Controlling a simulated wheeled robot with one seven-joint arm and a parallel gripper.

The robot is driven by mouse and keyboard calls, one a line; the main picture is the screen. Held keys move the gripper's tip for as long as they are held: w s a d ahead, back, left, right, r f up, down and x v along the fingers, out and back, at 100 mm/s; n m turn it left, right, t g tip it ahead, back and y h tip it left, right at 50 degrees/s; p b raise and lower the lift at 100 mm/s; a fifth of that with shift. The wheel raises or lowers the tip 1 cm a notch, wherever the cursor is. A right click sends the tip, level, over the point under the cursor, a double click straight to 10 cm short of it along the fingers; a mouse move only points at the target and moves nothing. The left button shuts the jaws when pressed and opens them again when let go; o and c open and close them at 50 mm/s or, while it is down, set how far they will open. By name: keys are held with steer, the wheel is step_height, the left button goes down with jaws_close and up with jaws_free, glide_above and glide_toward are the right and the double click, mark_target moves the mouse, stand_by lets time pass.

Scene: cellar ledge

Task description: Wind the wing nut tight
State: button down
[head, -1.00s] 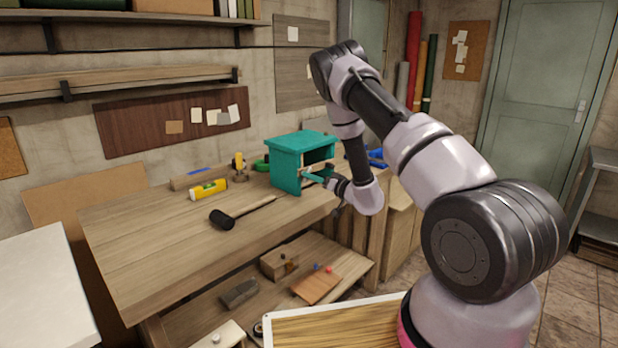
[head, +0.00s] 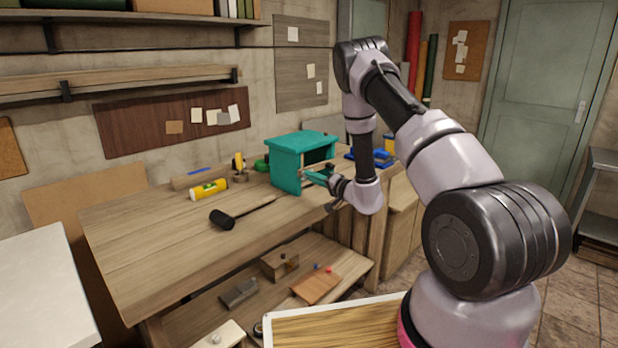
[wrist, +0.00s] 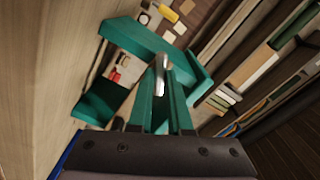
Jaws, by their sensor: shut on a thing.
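A teal open-fronted box (head: 285,172) stands on the workbench. My gripper (head: 310,171), with teal fingers, reaches to its open front from the right. In the wrist view my gripper (wrist: 161,72) points into the teal box (wrist: 140,38), and its fingers are shut on a small silver piece (wrist: 162,82), which I take to be the wing nut. The fingers hide part of it, so its wings and thread cannot be made out. In the head view the nut is too small to tell.
On the workbench (head: 150,250) lie a black-headed mallet (head: 222,219) and a yellow level (head: 208,189), left of the box. A blue tool (head: 372,158) is behind my arm at the right. The bench's front left is clear.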

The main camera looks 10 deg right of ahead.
steer(key=c, duration=1.1)
jaws_free()
steer(key=shift+v, duration=2.5)
